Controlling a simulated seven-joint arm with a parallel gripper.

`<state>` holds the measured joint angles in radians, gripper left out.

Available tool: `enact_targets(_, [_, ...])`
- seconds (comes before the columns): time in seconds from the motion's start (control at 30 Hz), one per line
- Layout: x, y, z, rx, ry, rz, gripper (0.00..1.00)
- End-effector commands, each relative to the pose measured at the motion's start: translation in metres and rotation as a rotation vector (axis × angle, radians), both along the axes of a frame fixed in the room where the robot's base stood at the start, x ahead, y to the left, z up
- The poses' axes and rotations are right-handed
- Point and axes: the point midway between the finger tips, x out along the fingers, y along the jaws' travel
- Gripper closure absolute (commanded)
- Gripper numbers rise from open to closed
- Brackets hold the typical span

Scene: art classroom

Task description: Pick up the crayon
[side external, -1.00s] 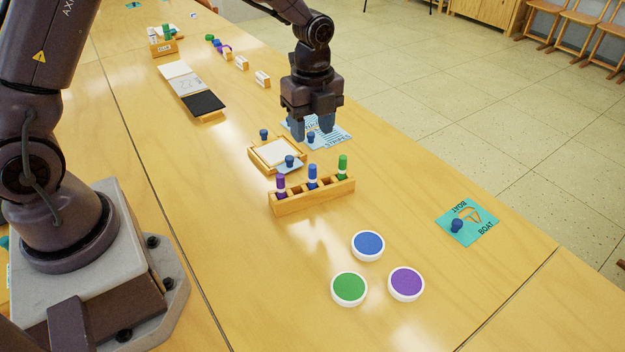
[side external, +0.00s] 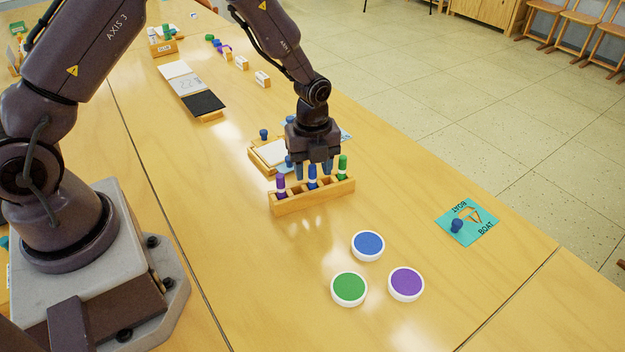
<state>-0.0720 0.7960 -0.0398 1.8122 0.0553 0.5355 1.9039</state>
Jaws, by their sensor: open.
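A wooden holder (side external: 325,198) stands on the table with three upright crayon-like sticks in it. The purple stick (side external: 281,184) is at the left, the blue stick (side external: 312,178) in the middle and the green stick (side external: 342,166) at the right. Each has a white band low down. My gripper (side external: 313,170) is open and points down over the holder's middle.
Blue (side external: 368,245), green (side external: 349,289) and purple (side external: 406,283) round pads lie in front of the holder. A teal BOAT card (side external: 466,224) with a blue knob lies to the right. A wooden tray (side external: 262,166) sits behind the holder, partly hidden by my gripper.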

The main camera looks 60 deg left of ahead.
Motion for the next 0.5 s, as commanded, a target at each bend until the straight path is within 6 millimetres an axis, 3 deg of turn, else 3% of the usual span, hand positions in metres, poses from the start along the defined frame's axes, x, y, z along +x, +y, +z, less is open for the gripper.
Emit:
enact_targets(0.17, [0.000,0.000,-0.023,0.000,0.000,-0.002,0.52])
enact_targets(0.43, [0.001,0.000,-0.026,0.000,-0.002,0.000,0.52])
enact_targets(0.5, [0.001,0.000,-0.026,0.000,-0.002,0.000,0.66])
